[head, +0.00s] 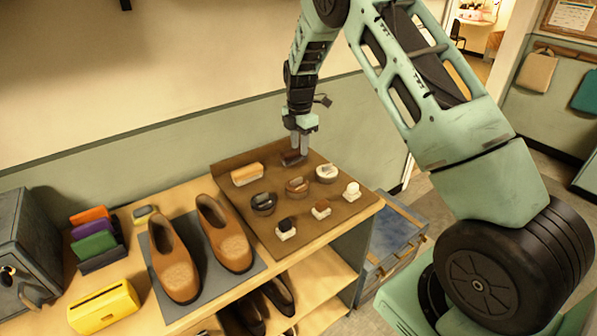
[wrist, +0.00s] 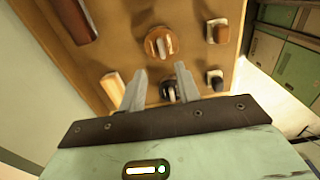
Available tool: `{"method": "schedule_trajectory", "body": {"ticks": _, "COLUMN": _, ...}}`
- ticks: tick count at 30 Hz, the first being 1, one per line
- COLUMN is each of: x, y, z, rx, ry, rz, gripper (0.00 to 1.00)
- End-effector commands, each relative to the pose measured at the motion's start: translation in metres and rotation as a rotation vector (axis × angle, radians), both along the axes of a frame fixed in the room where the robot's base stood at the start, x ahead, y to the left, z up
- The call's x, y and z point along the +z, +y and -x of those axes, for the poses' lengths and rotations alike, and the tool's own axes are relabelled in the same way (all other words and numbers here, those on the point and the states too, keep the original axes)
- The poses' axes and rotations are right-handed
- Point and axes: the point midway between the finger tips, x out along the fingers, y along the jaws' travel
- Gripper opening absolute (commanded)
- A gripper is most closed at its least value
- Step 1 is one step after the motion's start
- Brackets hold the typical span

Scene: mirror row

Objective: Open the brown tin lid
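The brown tin (head: 297,186) is a low round tin in the middle of the brown mat, between a black tin (head: 263,203) and a white-topped tin (head: 327,173). Its lid seems to be on. In the wrist view the brown tin (wrist: 161,42) shows a raised bar across its top. My gripper (head: 299,151) is above the mat, in line with a dark brush (head: 291,158) in the head view. In the wrist view my gripper (wrist: 160,68) is open and empty, its fingers apart.
A pale-bristled brush (head: 247,174) lies on the mat (head: 232,151). Brown shoes (head: 175,265) stand on a grey mat to the left. A yellow box (head: 104,307) sits at the lower left.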

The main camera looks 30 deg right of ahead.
Motion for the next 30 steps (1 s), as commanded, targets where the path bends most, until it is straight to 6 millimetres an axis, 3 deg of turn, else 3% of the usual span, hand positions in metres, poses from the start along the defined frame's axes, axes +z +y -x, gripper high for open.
{"method": "schedule_trajectory", "body": {"ticks": 15, "x": -0.098, "y": 0.0, "z": 0.001, "rx": 0.0, "ry": 0.003, "rz": 0.0, "gripper": 0.33}}
{"method": "schedule_trajectory", "body": {"ticks": 22, "x": -0.118, "y": 0.0, "z": 0.001, "rx": -0.001, "ry": 0.001, "rz": 0.0, "gripper": 0.33}}
{"method": "schedule_trajectory", "body": {"ticks": 30, "x": -0.121, "y": 0.0, "z": 0.0, "rx": -0.001, "ry": -0.001, "rz": 0.0, "gripper": 0.33}}
